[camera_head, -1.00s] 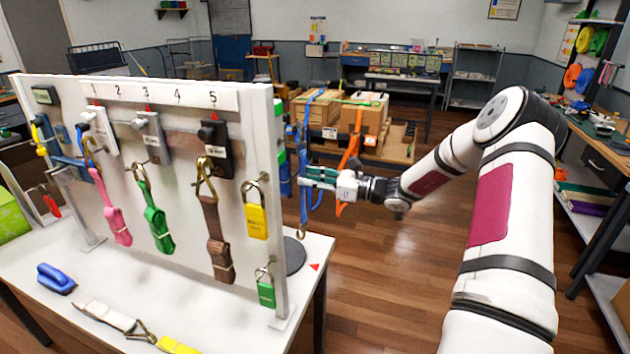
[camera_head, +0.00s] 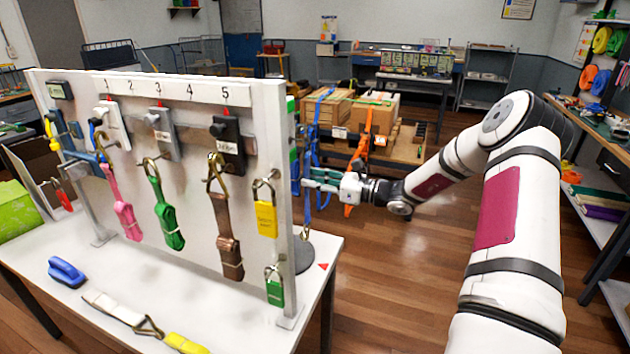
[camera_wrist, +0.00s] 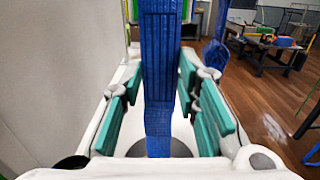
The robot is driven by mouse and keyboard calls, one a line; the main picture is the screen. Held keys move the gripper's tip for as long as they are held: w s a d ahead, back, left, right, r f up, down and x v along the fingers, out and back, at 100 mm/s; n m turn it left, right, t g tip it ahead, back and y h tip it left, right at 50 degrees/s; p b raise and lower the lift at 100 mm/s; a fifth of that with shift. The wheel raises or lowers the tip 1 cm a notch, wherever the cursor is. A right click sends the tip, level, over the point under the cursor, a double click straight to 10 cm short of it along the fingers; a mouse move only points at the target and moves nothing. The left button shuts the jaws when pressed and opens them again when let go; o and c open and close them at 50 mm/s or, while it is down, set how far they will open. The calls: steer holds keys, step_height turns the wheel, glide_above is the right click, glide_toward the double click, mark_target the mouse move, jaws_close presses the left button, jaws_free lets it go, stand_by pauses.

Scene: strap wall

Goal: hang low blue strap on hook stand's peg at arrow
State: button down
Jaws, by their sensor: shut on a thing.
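The blue strap (camera_head: 312,150) hangs beyond the right edge of the white wall panel. My gripper (camera_head: 308,180) is shut on it, with teal fingers on both sides. In the wrist view the blue strap (camera_wrist: 160,45) runs upright between the teal pads of my gripper (camera_wrist: 161,85). The panel hides most of what stands there, and I cannot make out a peg.
The white panel (camera_head: 95,190) carries numbered hooks with pink (camera_head: 126,217), green (camera_head: 166,220) and brown (camera_head: 228,240) straps. A yellow padlock (camera_head: 266,218) and a green padlock (camera_head: 275,290) hang near its right edge. Boxes (camera_head: 372,113) stand behind; floor right of the table is clear.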

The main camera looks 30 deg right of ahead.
steer(key=c, duration=1.2)
jaws_free()
steer(key=shift+o, duration=0.2)
steer(key=v, duration=1.2)
